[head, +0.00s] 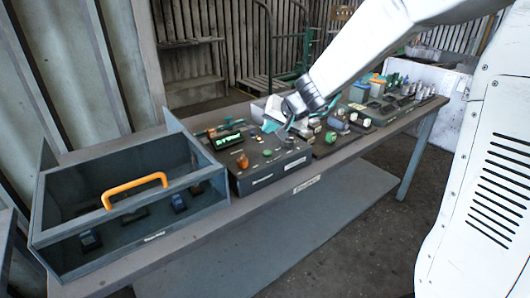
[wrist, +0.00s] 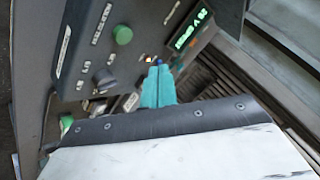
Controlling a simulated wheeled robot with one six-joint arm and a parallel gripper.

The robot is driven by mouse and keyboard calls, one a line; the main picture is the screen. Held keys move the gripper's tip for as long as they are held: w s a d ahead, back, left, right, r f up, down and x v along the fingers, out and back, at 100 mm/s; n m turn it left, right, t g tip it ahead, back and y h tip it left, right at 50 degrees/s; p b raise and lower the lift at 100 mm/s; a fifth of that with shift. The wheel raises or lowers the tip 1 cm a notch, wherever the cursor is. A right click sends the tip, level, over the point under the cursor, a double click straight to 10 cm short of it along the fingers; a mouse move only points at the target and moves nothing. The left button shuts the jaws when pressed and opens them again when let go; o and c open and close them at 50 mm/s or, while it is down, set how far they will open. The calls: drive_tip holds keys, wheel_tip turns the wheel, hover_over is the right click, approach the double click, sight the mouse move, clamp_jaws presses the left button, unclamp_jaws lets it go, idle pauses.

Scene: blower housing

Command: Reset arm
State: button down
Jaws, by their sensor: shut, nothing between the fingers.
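My gripper (head: 271,124) has teal fingers and hangs just above the dark control box on the bench in the head view. In the wrist view the teal fingers of my gripper (wrist: 157,72) are together and empty, pointing at the face of the control box (wrist: 85,50). The box also shows in the head view (head: 262,178). Its face carries a green button (wrist: 123,35), a dark knob (wrist: 104,79) and a lit green display (wrist: 190,29). I cannot tell whether the fingertips touch the box. My arm reaches in from the upper right.
A grey open bin (head: 75,262) with an orange handle (head: 135,188) stands at the left end of the bench (head: 330,165). Several small parts and trays (head: 385,108) crowd the bench to the right. Corrugated wall panels and a green trolley (head: 270,83) stand behind.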

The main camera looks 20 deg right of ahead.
drive_tip(key=shift+a, duration=0.2)
drive_tip(key=s, duration=0.1)
drive_tip(key=s+a+f+g, duration=0.1)
drive_tip(key=s+a+g+y, duration=0.1)
drive_tip(key=s, duration=0.1)
drive_tip(key=shift+s+a+f, duration=0.1)
drive_tip(key=shift+f, duration=0.25)
drive_tip(key=s+d+r+n+g+h, duration=0.1)
drive_tip(key=s+r, duration=0.1)
drive_tip(key=s, duration=0.9)
drive_tip(key=s+d+r+n+g+h, duration=0.1)
drive_tip(key=s+d+g+h, duration=0.1)
drive_tip(key=s, duration=0.9)
drive_tip(key=s+d+r+n+g+h, duration=0.1)
drive_tip(key=s+r+n+g, duration=0.1)
drive_tip(key=s, duration=0.8)
drive_tip(key=shift+s+d+r+h, duration=0.35)
drive_tip(key=shift+s+d+h, duration=0.05)
